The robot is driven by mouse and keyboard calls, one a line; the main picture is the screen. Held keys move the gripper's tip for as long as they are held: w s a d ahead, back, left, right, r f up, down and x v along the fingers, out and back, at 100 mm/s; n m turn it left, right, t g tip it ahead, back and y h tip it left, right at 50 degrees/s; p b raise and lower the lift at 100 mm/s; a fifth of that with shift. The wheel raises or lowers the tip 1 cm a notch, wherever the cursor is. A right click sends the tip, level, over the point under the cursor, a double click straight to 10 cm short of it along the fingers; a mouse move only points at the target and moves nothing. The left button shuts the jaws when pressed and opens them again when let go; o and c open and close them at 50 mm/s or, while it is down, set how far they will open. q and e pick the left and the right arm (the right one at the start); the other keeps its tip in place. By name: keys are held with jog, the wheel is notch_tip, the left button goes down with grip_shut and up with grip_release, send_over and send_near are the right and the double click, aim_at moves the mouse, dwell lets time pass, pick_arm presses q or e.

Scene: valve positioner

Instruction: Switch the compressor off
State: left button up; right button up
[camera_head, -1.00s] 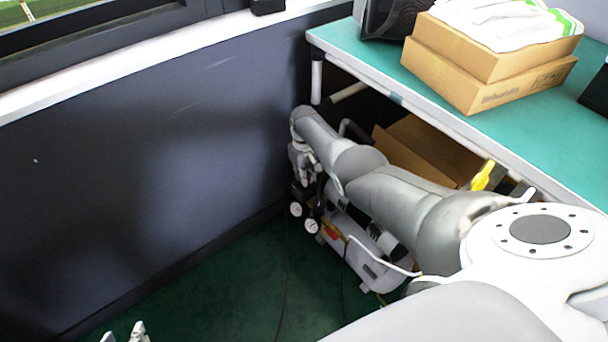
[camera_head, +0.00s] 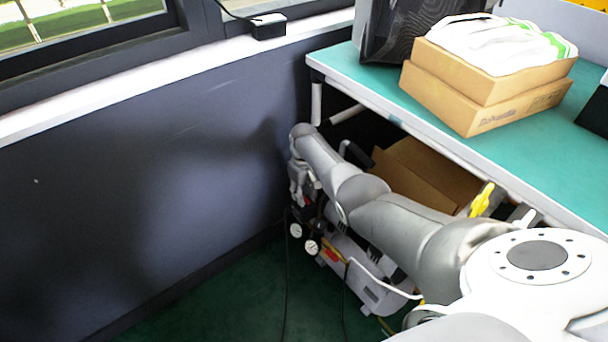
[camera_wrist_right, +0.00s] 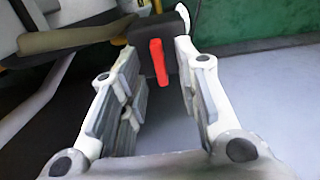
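In the right wrist view a red switch lever (camera_wrist_right: 158,62) sticks out of a black box (camera_wrist_right: 155,32) on the compressor. My right gripper (camera_wrist_right: 156,72) is open there, with its fingers on either side of the red lever. I see no clear contact with it. My left gripper is out of view.
The green-topped table (camera_head: 365,85) overhangs the compressor, with cardboard (camera_head: 425,175) beneath it. Stacked cardboard boxes (camera_head: 485,90) stand on top. The dark wall (camera_head: 150,190) is close to my right gripper's left. The green floor before the compressor is mostly clear, with thin cables.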

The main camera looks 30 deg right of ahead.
notch_tip(320, 180, up, 11)
jog(key=shift+f, duration=0.2)
dwell(0.3)
jog(key=shift+s+f, duration=0.1)
dwell(0.3)
